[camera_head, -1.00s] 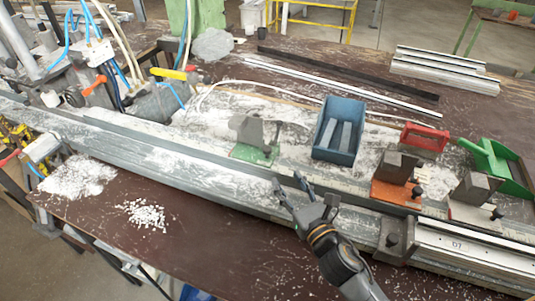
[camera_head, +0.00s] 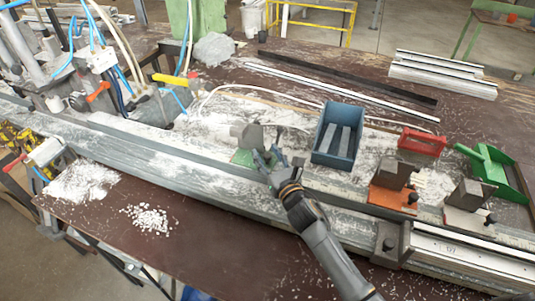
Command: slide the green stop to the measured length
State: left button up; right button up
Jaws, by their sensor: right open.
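The green stop (camera_head: 242,157) has a green base and a grey block on top. It sits on the long grey rail (camera_head: 190,172), left of the blue bin. My right gripper (camera_head: 269,156) is open at the stop's right front side, its fingers overlapping the stop's right edge in view. I cannot tell whether they touch it. The fingers and wrist hide part of the base and rail. My left gripper is not in view.
A blue bin (camera_head: 338,135) stands right of the stop.

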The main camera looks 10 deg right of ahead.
grip_shut()
